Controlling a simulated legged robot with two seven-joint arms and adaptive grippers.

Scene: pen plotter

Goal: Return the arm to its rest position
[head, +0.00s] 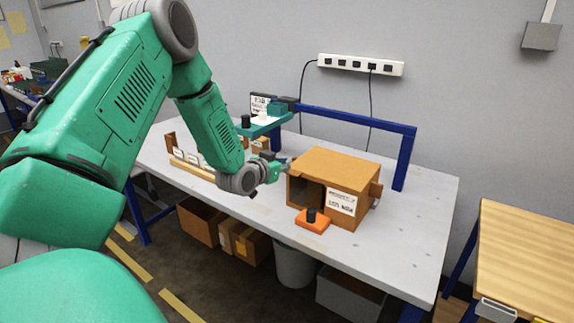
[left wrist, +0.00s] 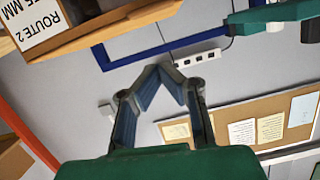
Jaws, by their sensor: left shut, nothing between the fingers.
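My left arm comes in from the left of the head view, its green links bent down over the workbench. My left gripper (head: 281,164) is just left of the brown open-fronted box (head: 340,166), near its upper left edge. I cannot tell from the head view whether they touch. In the left wrist view the two fingers (left wrist: 161,72) meet at their tips with nothing between them, so the gripper is shut and empty. My right gripper is in neither view.
An orange block with a black knob (head: 312,221) sits before the box. A blue frame (head: 404,160) rises behind it. A teal plotter part (head: 262,126) stands behind the gripper. A wooden table (head: 525,245) is at right. The bench's right end is clear.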

